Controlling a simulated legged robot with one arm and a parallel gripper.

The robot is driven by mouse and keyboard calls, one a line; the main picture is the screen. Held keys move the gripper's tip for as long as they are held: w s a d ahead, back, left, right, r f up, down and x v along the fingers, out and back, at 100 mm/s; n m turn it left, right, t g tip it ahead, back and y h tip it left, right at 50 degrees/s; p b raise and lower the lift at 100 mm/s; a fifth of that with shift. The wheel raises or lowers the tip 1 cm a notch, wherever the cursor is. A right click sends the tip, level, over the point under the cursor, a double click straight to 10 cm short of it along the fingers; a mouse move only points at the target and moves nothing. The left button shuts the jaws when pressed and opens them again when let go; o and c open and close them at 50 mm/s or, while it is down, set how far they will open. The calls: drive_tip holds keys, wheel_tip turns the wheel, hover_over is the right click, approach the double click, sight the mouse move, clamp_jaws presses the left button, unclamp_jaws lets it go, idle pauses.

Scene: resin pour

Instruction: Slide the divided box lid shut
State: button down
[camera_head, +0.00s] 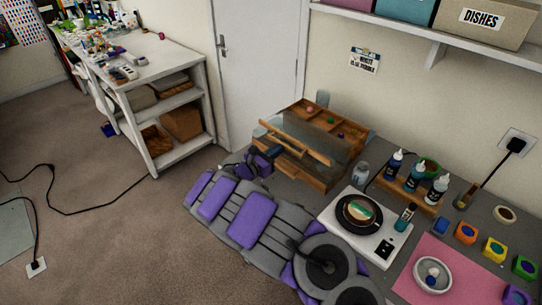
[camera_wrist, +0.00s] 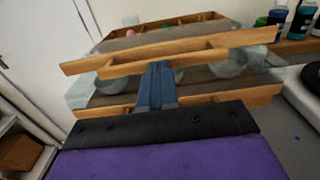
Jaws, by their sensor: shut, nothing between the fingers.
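The divided wooden box (camera_head: 345,177) stands on the grey worktop near the door. It has open compartments at the top with a pink ball and a green ball in view. A lid with a grey panel and a long wooden edge strip (camera_head: 293,147) juts out on its near left side; the strip (camera_wrist: 225,40) also shows in the wrist view, slanting across the box. My gripper (camera_wrist: 157,68) is shut and empty, its blue fingers close together at the strip's recessed middle. I cannot tell whether they touch it. In the head view my gripper (camera_head: 261,160) is small beside the box's left end.
A glass jar (camera_head: 361,173) stands right of the box. A rack of dropper bottles (camera_head: 411,188), a white hot plate (camera_head: 345,222) and a pink mat (camera_head: 450,268) with a white bowl lie further right. A white shelf unit (camera_head: 160,100) stands left of the door.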

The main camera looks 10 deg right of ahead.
sight(291, 139)
drive_tip(key=shift+w+d, duration=0.1)
drive_tip(key=b+x, duration=0.1)
drive_tip(key=x, duration=0.8)
idle(0.3)
drive_tip(key=shift+s+a+r+g+y+p, duration=1.2)
drive_tip(key=shift+s+a+r+p, duration=0.85)
drive_tip(key=shift+s+a, duration=2.75)
drive_tip(key=shift+y, duration=0.3)
drive_tip(key=b+x, duration=0.1)
drive_tip(key=x, duration=0.3)
drive_tip(key=w+b+x, duration=0.1)
drive_tip(key=x, duration=0.3)
drive_tip(key=w+a+b+x, duration=0.1)
drive_tip(key=x, duration=0.3)
drive_tip(key=shift+w+d+r, duration=0.15)
drive_tip(key=shift+d+r, duration=0.05)
drive_tip(key=shift+d, duration=0.05)
drive_tip(key=shift+w+d+r, duration=0.1)
drive_tip(key=shift+w+d, duration=0.2)
drive_tip(key=shift+d, duration=0.1)
